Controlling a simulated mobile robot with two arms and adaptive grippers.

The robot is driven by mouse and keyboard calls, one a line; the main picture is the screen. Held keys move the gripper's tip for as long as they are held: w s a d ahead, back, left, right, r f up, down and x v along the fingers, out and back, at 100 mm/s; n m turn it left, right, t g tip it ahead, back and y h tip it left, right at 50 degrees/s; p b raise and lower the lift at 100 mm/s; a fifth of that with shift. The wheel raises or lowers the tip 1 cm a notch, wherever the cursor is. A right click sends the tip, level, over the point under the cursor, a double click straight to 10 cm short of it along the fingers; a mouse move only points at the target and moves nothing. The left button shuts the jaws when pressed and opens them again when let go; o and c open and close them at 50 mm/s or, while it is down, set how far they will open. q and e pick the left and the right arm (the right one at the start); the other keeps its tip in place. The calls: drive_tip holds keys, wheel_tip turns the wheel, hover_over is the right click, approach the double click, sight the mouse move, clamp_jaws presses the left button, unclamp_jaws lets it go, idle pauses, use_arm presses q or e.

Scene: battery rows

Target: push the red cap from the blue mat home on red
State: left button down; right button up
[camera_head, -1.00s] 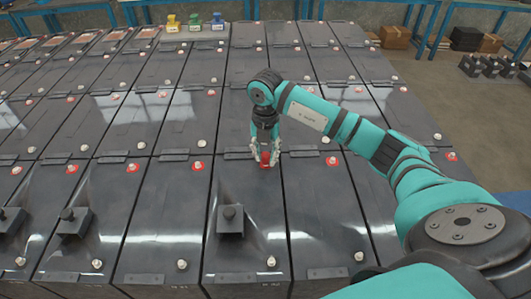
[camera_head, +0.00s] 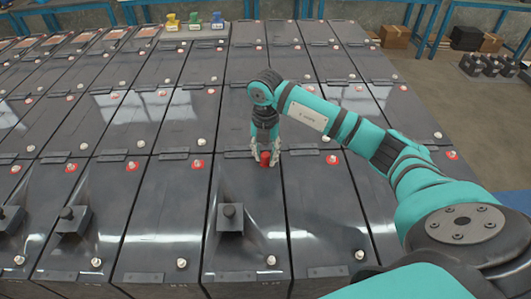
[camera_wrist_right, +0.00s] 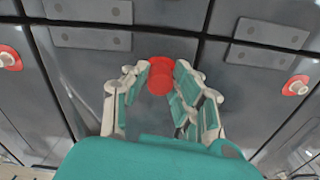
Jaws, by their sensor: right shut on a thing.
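The post under the cap is hidden, and I cannot tell how far down the cap sits. Neighbouring batteries have pale posts in red rings, one at left (camera_wrist_right: 10,58) and one at right (camera_wrist_right: 297,86). My left gripper is not in view.
A black block with a knob (camera_head: 230,218) stands on the battery top in front of the gripper. Yellow, green and blue items (camera_head: 195,21) stand at the back. Cardboard boxes (camera_head: 395,36) lie at the back right.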

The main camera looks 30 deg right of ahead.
drive_tip(key=shift+f, duration=0.15)
drive_tip(key=o, duration=1.3)
drive_tip(key=shift+o, duration=0.2)
drive_tip(key=shift+r+p, duration=2.35)
drive_tip(key=shift+r, duration=1.2)
